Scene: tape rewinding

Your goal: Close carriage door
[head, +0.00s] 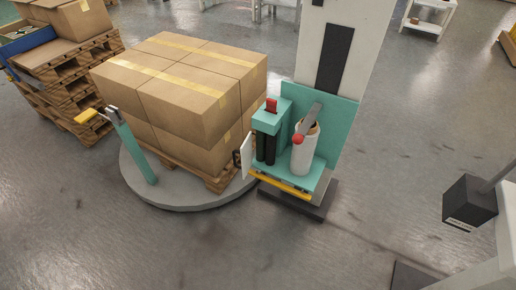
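The teal carriage (320,178) is mounted on a white mast and holds a white film roll (302,150) upright, with dark rollers (265,150) to its left. The carriage door looks like a thin white panel (247,157) with a dark handle (237,158). It stands open, swung out at the carriage's left side, so the rollers and roll are exposed. A grey lever with a red knob (298,139) lies over the top of the roll. A yellow bar (279,186) runs along the carriage's lower front. My gripper is not in view.
Stacked cartons (185,90) on a wooden pallet stand on a round grey turntable (180,200), close left of the door. A teal post (136,152) with a yellow handle stands at its left. A dark box (470,203) is at right. The floor in front is clear.

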